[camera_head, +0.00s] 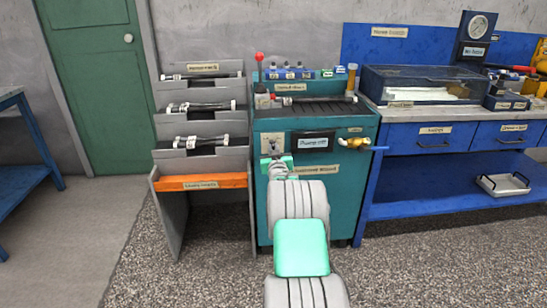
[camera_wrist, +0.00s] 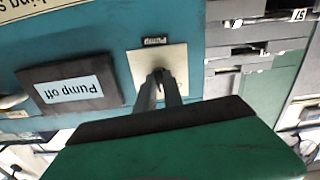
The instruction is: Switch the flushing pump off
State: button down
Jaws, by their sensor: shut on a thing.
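The flushing pump's cream switch plate (camera_head: 280,137) is on the front of the teal cabinet (camera_head: 340,200). It also shows in the wrist view (camera_wrist: 138,62), which is upside down. My gripper (camera_head: 272,150) is right at this plate. In the wrist view its fingertips (camera_wrist: 160,78) are shut on the small switch in the middle of the plate. The fingers hide most of the switch, so its exact position is hard to see. Beside the plate is a black display (camera_head: 313,142) with a light label. In the wrist view the display (camera_wrist: 75,88) reads "Pump off".
A grey rack (camera_head: 160,120) with several shafts stands to the left. A blue workbench (camera_head: 400,165) stands to the right.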

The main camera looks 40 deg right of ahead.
jog(key=n+b, duration=0.4)
jog(key=n, duration=0.1)
jog(key=shift+f, duration=0.15)
jog(key=shift+n+b, duration=0.85)
jog(key=shift+n, duration=0.55)
jog(key=shift+r, duration=0.2)
jog(key=c, duration=1.5)
grip_release()
jog(key=shift+o, duration=0.2)
